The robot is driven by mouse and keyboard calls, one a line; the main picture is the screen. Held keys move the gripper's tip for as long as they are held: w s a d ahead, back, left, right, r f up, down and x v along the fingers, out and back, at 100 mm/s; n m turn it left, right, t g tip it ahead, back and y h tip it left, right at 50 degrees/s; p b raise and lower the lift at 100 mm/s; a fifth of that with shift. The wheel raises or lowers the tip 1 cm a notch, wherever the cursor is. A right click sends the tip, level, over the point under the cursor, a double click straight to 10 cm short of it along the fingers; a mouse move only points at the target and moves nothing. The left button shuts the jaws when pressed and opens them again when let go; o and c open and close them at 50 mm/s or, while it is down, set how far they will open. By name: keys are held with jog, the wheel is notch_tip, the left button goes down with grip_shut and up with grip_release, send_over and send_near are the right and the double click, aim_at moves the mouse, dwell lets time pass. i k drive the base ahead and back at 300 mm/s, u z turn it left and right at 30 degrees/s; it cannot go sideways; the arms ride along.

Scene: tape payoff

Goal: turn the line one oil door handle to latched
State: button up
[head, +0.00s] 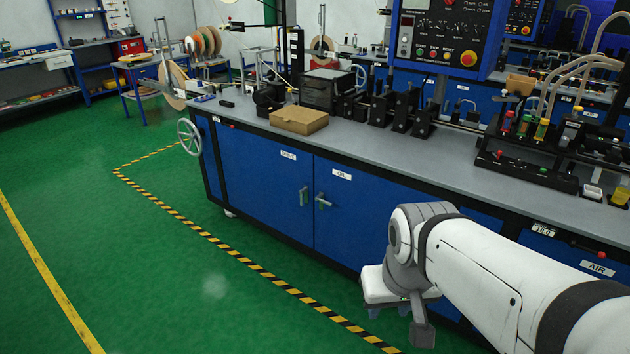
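The oil door (362,220) is a blue cabinet door with a white "OIL" label, in the front of the long bench. Its small metal handle (323,201) sits near the door's left edge and points sideways to the right, slightly down. My gripper (400,318) is low in front of the bench, to the right of and below the handle and well apart from it. It points downward, partly hidden by my wrist. I cannot tell how far its fingers are apart, and I see nothing held.
The "DRIVE" door (262,190) is left of the oil door, with an upright handle (303,196). A handwheel (189,137) sticks out at the bench's left end. A cardboard box (299,120) lies on top. Green floor (150,260) with a striped line is clear in front.

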aim_at(318, 198)
jog(key=u, duration=0.5)
jog(key=i, duration=0.7)
jog(key=u, duration=0.6)
jog(key=i, duration=1.45)
jog(key=z, duration=0.7)
jog(key=k, duration=0.7)
jog(key=z, duration=0.25)
jog(key=i, duration=0.7)
jog(key=u, duration=0.15)
